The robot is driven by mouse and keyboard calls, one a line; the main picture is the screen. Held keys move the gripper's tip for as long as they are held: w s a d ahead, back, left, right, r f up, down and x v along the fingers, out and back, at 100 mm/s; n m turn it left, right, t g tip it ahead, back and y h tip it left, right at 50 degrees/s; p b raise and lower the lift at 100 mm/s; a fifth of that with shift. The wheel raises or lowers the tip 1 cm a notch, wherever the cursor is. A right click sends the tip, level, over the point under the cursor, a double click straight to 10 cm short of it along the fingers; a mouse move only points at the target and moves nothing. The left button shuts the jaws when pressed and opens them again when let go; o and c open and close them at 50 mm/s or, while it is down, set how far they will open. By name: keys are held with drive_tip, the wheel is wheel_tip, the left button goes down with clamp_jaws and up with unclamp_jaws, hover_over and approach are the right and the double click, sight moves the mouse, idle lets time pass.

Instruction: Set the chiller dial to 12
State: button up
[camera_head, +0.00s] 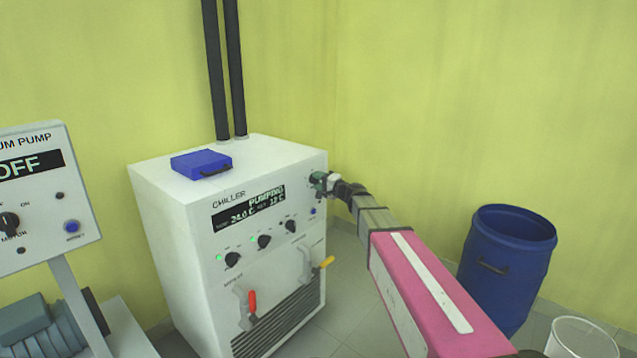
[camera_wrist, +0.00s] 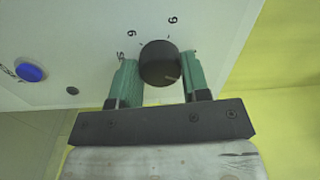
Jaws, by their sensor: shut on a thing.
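The white chiller (camera_head: 165,240) stands against the wall in the head view. Its display (camera_head: 248,209) reads PUMPING, with 24.0 C on the left and a set value on the right that is too small to read surely. The black chiller dial (camera_wrist: 160,62) shows in the wrist view, with printed numbers around it. My gripper (camera_wrist: 163,77) has its green fingers on both sides of the dial and is shut on it. In the head view my gripper (camera_head: 320,183) is at the upper right of the chiller's front and hides the dial.
Below the display are black knobs (camera_head: 264,241), a red-handled valve (camera_head: 252,302) and a yellow-handled valve (camera_head: 326,262). A blue box (camera_head: 200,163) lies on top. A blue barrel (camera_head: 505,260) and white bucket (camera_head: 582,340) stand right; a vacuum pump panel (camera_head: 45,195) stands left.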

drive_tip(key=n, duration=0.5)
drive_tip(key=shift+f, duration=0.1)
drive_tip(key=shift+n, duration=0.3)
drive_tip(key=shift+s, duration=0.1)
drive_tip(key=o, duration=0.9)
drive_tip(key=shift+d, duration=0.1)
drive_tip(key=v, duration=1)
drive_tip(key=shift+s+d, duration=0.15)
drive_tip(key=shift+d, duration=0.15)
